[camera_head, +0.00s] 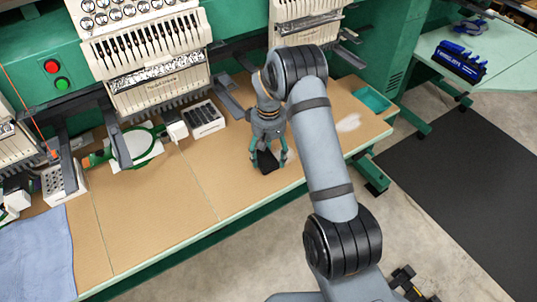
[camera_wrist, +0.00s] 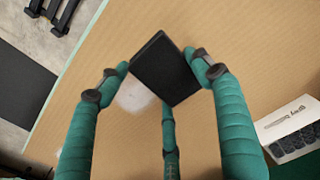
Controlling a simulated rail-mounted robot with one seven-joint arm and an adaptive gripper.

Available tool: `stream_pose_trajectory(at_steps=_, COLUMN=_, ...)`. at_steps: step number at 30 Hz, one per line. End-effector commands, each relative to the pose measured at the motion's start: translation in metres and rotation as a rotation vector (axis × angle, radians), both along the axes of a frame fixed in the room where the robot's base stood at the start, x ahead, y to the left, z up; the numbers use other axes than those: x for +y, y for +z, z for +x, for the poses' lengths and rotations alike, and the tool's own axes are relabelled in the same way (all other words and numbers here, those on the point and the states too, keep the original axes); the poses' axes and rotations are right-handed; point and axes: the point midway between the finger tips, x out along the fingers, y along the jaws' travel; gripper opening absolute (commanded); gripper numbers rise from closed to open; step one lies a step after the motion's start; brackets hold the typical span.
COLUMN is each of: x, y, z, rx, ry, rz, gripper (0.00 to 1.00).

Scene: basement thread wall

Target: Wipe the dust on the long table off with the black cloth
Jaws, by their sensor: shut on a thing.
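The long table (camera_head: 185,195) has a tan top with a pale green edge, and its bare top also fills most of the wrist view (camera_wrist: 235,60). My gripper (camera_head: 268,158) is shut on the black cloth (camera_head: 266,162), a dark folded pad pinched between green fingers in the wrist view (camera_wrist: 166,68). I cannot tell whether the cloth touches the tabletop. A whitish dust patch (camera_head: 348,123) lies on the table to the right of my arm. The wrist view shows a pale dust patch (camera_wrist: 134,96) beside the cloth, partly hidden by the fingers.
Embroidery machines (camera_head: 150,60) stand along the table's back. A white box with dark contents (camera_head: 203,118), an embroidery hoop (camera_head: 135,145) and a teal tray (camera_head: 372,100) sit on the table. A blue cloth (camera_head: 40,255) covers the left end. The table's middle front is clear.

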Motion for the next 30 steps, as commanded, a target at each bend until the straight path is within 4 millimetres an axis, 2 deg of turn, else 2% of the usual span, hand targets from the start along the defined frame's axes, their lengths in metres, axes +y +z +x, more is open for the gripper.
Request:
stream_pose_trajectory(at_steps=17, x=-0.002, y=-0.008, z=0.001, rx=0.000, ry=-0.001, rz=0.000, gripper=0.43)
stream_pose_trajectory(at_steps=30, x=-0.030, y=-0.006, z=0.019, rx=0.000, ry=-0.001, rz=0.000, gripper=0.43)
